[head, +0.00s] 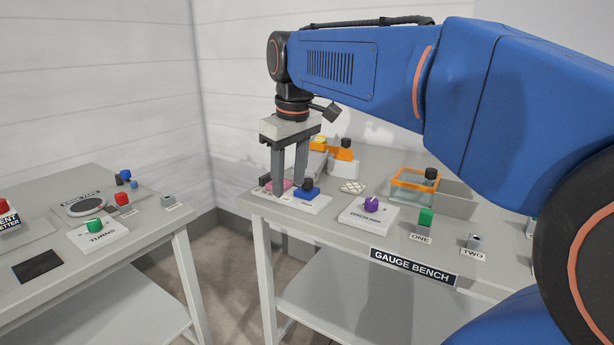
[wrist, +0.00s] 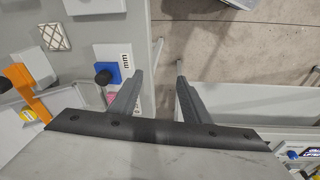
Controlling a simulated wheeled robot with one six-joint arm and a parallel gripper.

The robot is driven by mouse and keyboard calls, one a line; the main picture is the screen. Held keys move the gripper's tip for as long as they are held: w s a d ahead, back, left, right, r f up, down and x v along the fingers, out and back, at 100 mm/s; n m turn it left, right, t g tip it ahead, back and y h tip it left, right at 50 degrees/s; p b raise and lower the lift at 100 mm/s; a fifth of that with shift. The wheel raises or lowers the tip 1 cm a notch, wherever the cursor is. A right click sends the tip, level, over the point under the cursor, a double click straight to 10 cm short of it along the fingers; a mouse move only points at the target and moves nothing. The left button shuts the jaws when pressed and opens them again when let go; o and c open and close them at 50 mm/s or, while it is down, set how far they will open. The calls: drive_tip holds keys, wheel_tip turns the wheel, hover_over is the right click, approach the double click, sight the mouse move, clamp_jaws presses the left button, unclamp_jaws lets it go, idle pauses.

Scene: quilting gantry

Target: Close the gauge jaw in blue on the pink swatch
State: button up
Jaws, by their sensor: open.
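The blue gauge jaw (head: 311,194) with a black knob (head: 308,183) sits on a white gauge base (head: 318,207) on the gauge bench. The pink swatch (head: 287,184) lies beside the jaw, partly behind my fingers. My gripper (head: 288,191) points down, open and empty, in front of the swatch in the head view. In the wrist view, the blue jaw (wrist: 113,57) and its knob (wrist: 103,77) are left of both fingers of my gripper (wrist: 159,68). A sliver of the pink swatch (wrist: 110,97) shows by the left finger. I cannot tell whether jaw and swatch touch.
Orange-handled equipment (head: 341,151) stands behind the gauge, with a quilted white patch (head: 353,187) nearby. A purple-knob box (head: 366,212), an orange-rimmed clear bin (head: 411,190) and a green block (head: 425,217) are to the right. A gap separates the left table (head: 150,225).

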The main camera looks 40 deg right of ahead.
wheel_tip(320, 180, up, 11)
drive_tip(key=n+g, duration=0.2)
hover_over(307, 180)
drive_tip(key=shift+y, duration=0.3)
wheel_tip(307, 180, down, 16)
drive_tip(key=shift+f, duration=0.25)
drive_tip(key=c, duration=0.8)
